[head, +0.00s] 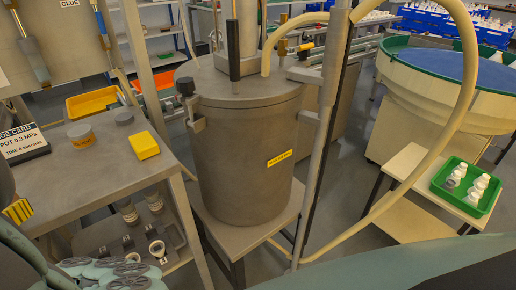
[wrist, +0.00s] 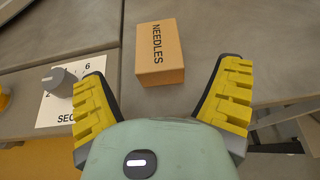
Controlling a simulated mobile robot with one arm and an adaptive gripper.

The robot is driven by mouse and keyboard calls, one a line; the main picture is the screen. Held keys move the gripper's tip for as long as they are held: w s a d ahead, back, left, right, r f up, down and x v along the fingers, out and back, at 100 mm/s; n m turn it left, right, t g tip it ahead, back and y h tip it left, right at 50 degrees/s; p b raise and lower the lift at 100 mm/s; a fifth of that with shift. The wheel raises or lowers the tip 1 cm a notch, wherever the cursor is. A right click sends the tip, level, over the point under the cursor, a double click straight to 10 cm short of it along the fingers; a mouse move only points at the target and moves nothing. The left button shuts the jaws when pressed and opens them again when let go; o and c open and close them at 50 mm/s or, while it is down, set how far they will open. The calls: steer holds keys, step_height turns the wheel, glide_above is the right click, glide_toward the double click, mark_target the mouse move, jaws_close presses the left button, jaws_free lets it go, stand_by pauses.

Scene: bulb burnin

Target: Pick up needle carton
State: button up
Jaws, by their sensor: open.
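The needle carton is an orange-brown box (wrist: 160,52) marked NEEDLES. It lies on a grey surface in the upper middle of the wrist view. My gripper (wrist: 165,88) is open, with its yellow ridged fingers spread to the left and right of the carton's near end. A gap shows between the carton and each finger, and nothing is held. In the head view I cannot make out the carton for certain. A yellow ridged part at the left edge looks like my gripper (head: 18,210).
A dial knob (wrist: 58,80) on a white numbered plate stands left of the carton. In the head view, the grey bench (head: 90,170) holds a job card (head: 22,143), a yellow block (head: 144,145) and round grey pieces. A large pressure pot (head: 245,150) stands to its right.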

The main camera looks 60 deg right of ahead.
steer(key=shift+x, duration=1.85)
steer(key=shift+f, duration=0.1)
steer(key=c, duration=1.2)
